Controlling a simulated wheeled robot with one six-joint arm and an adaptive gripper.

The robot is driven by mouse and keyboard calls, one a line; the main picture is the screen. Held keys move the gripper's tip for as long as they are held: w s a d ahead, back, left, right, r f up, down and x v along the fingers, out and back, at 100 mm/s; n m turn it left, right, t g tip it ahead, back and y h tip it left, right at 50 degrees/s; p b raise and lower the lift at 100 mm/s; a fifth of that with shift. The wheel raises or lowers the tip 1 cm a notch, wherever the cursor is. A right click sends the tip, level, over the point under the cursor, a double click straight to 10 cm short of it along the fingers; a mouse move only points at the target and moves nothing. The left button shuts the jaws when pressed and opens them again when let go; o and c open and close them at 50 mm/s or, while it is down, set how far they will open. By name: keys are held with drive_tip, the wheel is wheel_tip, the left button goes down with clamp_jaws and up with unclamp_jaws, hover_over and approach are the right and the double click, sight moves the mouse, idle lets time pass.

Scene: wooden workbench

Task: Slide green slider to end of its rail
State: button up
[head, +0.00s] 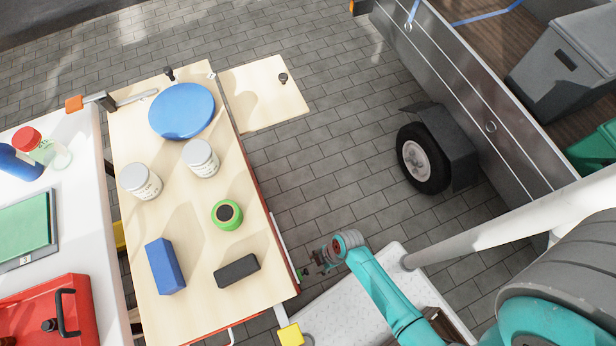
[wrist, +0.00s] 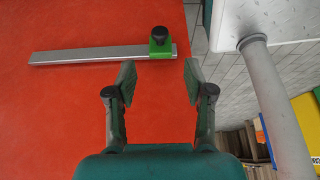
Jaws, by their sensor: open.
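The green slider (wrist: 161,42) with a black knob sits near the right end of its silver rail (wrist: 95,53) in the wrist view. The rail is fixed on an orange-red panel (wrist: 60,110), the side of the workbench. My gripper (wrist: 157,77) is open and empty, its two fingertips a little short of the slider, which lies ahead and between them in the picture. No contact shows. In the head view my gripper (head: 322,259) is beside the bench's right side, near its front corner. A small green bit of the slider (head: 303,273) shows there; the rail is mostly hidden.
The workbench top (head: 200,240) carries a blue disc (head: 182,110), two white jars, a green round item (head: 227,214), a blue block (head: 165,266) and a black block (head: 237,270). A trailer (head: 480,100) stands at the right. Paved floor lies between.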

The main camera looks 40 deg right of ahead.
sight(303, 274)
drive_tip(key=x, duration=1)
drive_tip(key=shift+a+f, duration=0.1)
drive_tip(key=shift+f, duration=0.1)
clamp_jaws()
